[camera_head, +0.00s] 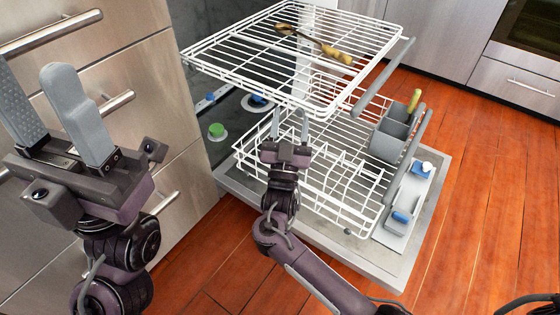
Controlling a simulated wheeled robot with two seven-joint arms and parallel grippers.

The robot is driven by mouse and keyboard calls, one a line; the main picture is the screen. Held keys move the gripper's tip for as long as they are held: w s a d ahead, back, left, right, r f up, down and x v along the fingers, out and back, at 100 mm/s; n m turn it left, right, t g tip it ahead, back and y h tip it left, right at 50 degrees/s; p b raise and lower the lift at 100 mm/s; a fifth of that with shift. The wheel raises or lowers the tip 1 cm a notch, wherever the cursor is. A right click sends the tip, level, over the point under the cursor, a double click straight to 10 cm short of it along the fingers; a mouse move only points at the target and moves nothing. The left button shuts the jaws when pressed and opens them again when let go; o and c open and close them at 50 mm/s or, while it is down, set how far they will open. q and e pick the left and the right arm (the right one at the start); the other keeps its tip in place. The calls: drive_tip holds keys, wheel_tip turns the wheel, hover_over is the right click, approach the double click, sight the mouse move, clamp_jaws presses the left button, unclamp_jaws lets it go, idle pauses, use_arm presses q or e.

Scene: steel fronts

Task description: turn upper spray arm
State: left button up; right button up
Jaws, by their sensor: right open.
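The dishwasher stands open with its upper rack (235,70) and lower rack (340,185) pulled out. I cannot clearly make out the upper spray arm; the upper rack and my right gripper cover much of the space below it. A pale strip with a blue spot (210,97) shows in the tub left of the racks; I cannot tell whether it is part of a spray arm. My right gripper (290,118) is open and empty, its fingers pointing up just under the upper rack's near edge. My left gripper (38,85) is open and empty in front of the drawers at left.
A grey cutlery basket (394,135) sits in the lower rack. A green cap (216,130) shows in the tub. The open door (385,262) lies low. Steel drawers (130,65) flank the left; the wooden floor (490,215) at right is clear.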

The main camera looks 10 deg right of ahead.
drive_tip(key=s+a+f+n+g+y+p, duration=0.1)
drive_tip(key=s+n+g+y+p, duration=0.1)
drive_tip(key=s+g+y+p, duration=0.2)
drive_tip(key=s+a+n+g+y+p, duration=0.2)
drive_tip(key=s+g+y+p, duration=0.3)
drive_tip(key=s+y+p, duration=0.1)
drive_tip(key=shift+a+f+n+y+p, duration=0.25)
drive_tip(key=shift+f+n+y+p, duration=0.15)
drive_tip(key=shift+y+p, duration=0.1)
